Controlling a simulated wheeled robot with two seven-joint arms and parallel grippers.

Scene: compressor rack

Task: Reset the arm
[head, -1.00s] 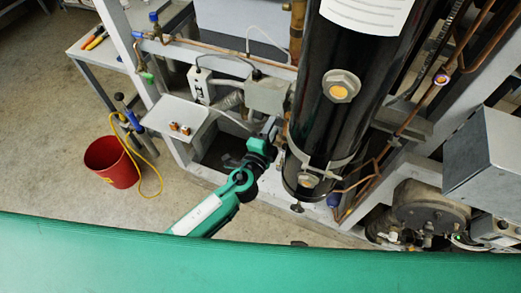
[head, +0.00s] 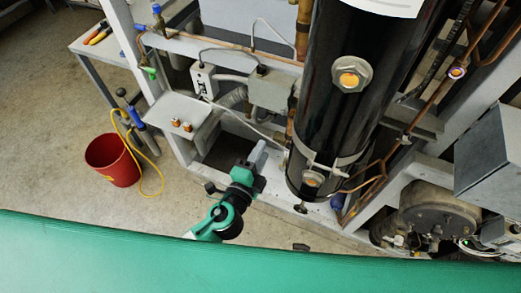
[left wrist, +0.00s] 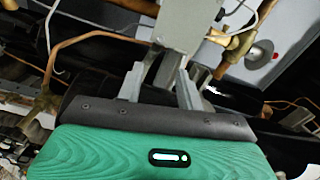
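My left arm comes in from the lower left in the head view, green and black. My left gripper (head: 259,153) is in front of the compressor rack, just left of the foot of the black cylinder. In the left wrist view my left gripper's two grey fingers (left wrist: 169,62) stand apart with a gap between them. Nothing shows held between them; a grey rack part lies beyond. Whether the fingers touch the rack cannot be told. My right gripper is in neither view.
The black cylinder (head: 335,115) stands in the rack, with copper pipes and a grey box (head: 497,160) to its right. A small shelf (head: 178,117) juts out at left. A red bucket (head: 112,161) stands on the floor.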

